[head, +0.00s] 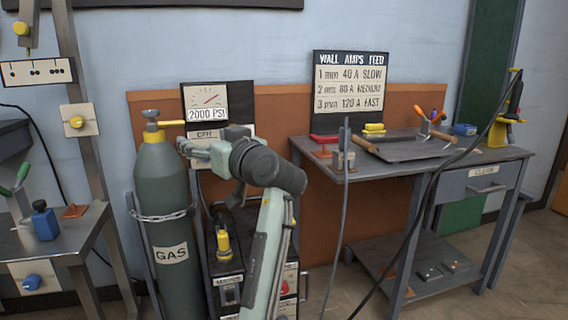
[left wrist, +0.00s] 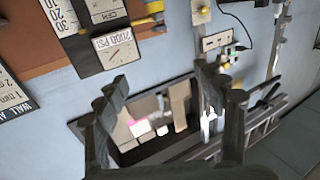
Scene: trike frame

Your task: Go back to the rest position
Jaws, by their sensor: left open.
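My left gripper (head: 189,147) is raised in front of the gas cylinder and welding machine area, pointing left in the head view. Its fingers overlap the space just right of the cylinder's valve in the picture; I cannot tell how far apart they are. In the left wrist view the two fingers of the left gripper (left wrist: 160,105) stand apart with nothing between them; the wall and a board lie behind the gap. My right gripper is in neither view.
A chained dark green gas cylinder (head: 163,205) stands behind my left arm. A gauge panel (head: 207,101) is above the machine (head: 230,285). A workbench (head: 350,172) with tools is at right, a metal table (head: 50,243) at left. A dark cable (head: 428,190) crosses the right side.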

